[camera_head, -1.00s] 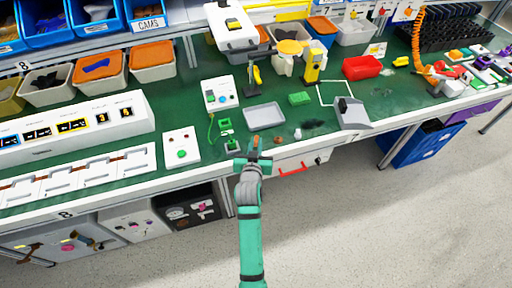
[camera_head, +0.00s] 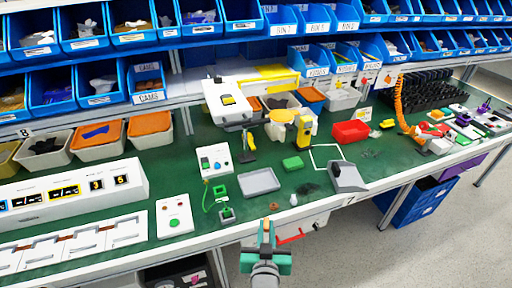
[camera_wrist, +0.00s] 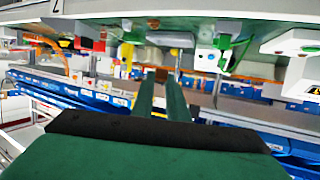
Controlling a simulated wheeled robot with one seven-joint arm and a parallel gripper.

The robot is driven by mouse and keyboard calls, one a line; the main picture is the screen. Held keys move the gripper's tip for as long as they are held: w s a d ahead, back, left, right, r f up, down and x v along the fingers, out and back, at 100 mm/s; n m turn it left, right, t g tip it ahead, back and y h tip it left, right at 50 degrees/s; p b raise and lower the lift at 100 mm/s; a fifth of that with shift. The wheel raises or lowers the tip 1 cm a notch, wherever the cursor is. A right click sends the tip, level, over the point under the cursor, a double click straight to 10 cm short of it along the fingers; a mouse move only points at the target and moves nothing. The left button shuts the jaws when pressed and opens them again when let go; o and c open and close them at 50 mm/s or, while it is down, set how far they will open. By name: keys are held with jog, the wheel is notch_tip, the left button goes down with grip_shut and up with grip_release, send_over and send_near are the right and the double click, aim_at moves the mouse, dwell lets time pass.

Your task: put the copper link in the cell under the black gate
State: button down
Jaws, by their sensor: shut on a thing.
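My gripper (camera_head: 267,232) is in front of the bench's front edge in the head view, seen from behind. In the wrist view its two long fingers (camera_wrist: 163,98) close together on a small brown piece (camera_wrist: 161,75), which looks like the copper link. The fingers mostly hide this piece in the head view. A row of white cells (camera_head: 85,243) lies at the bench's left end, below a white console (camera_head: 75,190) with dark displays. I cannot make out which cell has the black gate.
A small brown piece (camera_head: 274,206) and a white bulb-like piece (camera_head: 293,199) lie near the bench edge. A white box with a green button (camera_head: 174,216), a green socket (camera_head: 226,214) and a grey tray (camera_head: 259,182) stand nearby. Blue bins (camera_head: 110,85) line the back.

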jog(key=s+a+f, duration=0.1)
jog(key=a+f, duration=0.1)
jog(key=f, duration=1.2)
jog(key=s+a+f+y, duration=0.1)
jog(key=a+f, duration=0.1)
jog(key=f, duration=1.3)
jog(key=shift+f+n, duration=0.25)
jog(key=shift+n, duration=0.15)
